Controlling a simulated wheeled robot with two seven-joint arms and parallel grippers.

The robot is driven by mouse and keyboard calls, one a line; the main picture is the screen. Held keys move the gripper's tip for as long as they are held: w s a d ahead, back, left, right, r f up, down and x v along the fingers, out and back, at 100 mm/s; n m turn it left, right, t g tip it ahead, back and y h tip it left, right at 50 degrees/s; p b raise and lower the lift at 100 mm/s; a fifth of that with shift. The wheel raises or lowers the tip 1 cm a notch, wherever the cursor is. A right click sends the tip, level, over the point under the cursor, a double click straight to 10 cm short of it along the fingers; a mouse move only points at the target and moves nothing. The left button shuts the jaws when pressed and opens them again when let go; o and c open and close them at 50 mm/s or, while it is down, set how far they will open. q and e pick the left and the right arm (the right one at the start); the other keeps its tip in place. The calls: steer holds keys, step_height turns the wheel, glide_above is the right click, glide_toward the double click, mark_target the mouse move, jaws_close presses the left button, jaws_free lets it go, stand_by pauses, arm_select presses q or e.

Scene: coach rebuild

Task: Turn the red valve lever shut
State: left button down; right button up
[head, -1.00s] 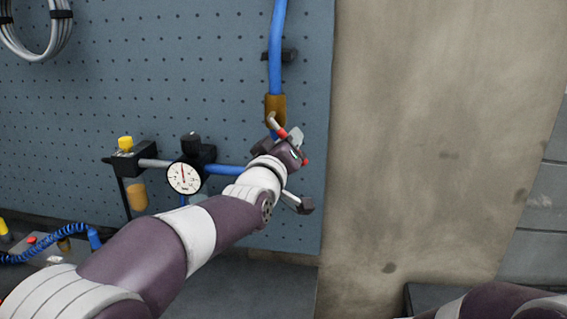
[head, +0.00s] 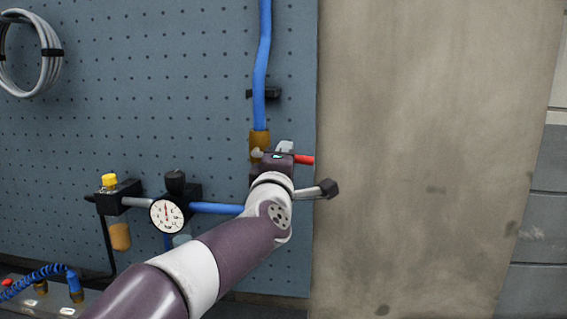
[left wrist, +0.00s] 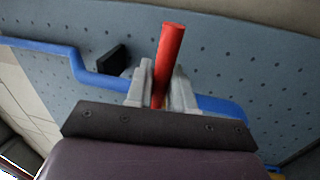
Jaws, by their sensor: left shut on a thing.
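The red valve lever (head: 304,160) sticks out to the right, close to level, in the head view. Its pivot is by the brass fitting (head: 259,141) under the blue hose. My left gripper (head: 285,150) is at the lever, shut on it, and hides its middle part. In the left wrist view the red lever (left wrist: 168,62) stands up between the two grey fingers of my left gripper (left wrist: 160,88). The valve body is mostly hidden behind my gripper. My right gripper is not in view.
A blue hose (head: 263,55) runs up from the brass fitting through a black clip. To the left are a round gauge (head: 167,215), a yellow-capped filter (head: 109,182) and a blue pipe (head: 215,208) on the pegboard. The bare wall (head: 430,130) to the right is clear.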

arm_select(q)
steer(key=shift+r+n, duration=0.25)
steer(key=shift+n, duration=0.35)
steer(key=c, duration=1.1)
jaws_free()
steer(key=shift+s, duration=0.1)
steer(key=b+v, duration=0.3)
steer(key=v, duration=0.9)
steer(key=shift+s+b, duration=0.3)
